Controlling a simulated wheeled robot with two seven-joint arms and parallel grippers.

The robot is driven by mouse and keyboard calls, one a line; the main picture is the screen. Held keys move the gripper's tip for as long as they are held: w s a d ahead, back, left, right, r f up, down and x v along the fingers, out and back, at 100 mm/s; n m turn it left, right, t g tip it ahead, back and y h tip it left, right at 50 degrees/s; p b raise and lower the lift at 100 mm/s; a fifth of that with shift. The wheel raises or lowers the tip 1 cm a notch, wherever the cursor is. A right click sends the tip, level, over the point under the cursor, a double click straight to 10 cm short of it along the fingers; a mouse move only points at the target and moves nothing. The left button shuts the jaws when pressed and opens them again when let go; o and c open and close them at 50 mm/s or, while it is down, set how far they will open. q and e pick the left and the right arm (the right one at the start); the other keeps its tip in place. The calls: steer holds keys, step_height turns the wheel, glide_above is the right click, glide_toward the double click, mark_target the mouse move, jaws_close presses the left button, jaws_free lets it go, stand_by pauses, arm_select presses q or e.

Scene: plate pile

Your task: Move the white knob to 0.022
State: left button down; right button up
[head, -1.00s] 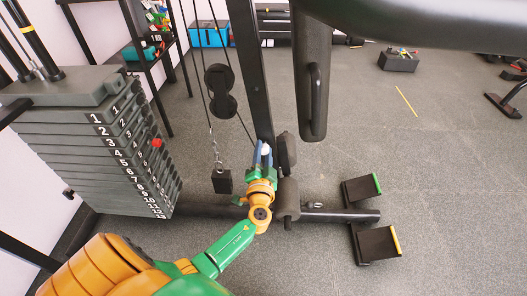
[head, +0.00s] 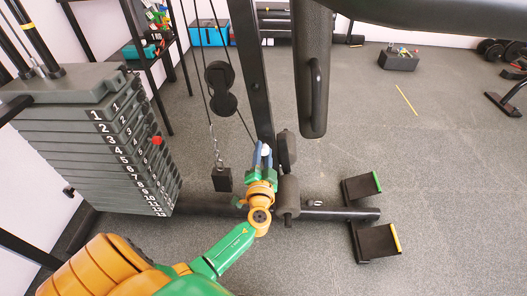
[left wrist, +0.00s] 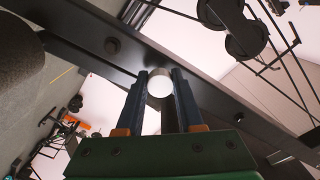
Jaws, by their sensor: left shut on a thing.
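The white knob (left wrist: 160,86) sits between the two blue fingers of my left gripper (left wrist: 159,96) in the left wrist view, in front of the dark upright post (left wrist: 105,45). A small white part of the knob (head: 266,150) also shows in the head view at the tips of my left gripper (head: 262,160). The left gripper is shut on the knob, low on the post of the weight machine. The fingers hide the knob's sides. My right gripper does not show.
A numbered weight stack (head: 85,130) stands at the left. A pulley (head: 220,88) and cable hang left of the post. Foam rollers (head: 287,197) lie just right of the gripper, and footrests (head: 378,243) stand farther right. The floor at the right is largely clear.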

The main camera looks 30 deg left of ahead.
arm_select(q)
steer(key=shift+s+d+f, duration=0.1)
steer(key=shift+s+d, duration=0.25)
steer(key=shift+s, duration=0.1)
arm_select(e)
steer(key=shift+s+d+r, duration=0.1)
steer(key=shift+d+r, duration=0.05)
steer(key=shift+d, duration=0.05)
arm_select(q)
steer(key=c, duration=0.5)
jaws_free()
steer(key=v, duration=0.7)
steer(key=shift+s, duration=0.1)
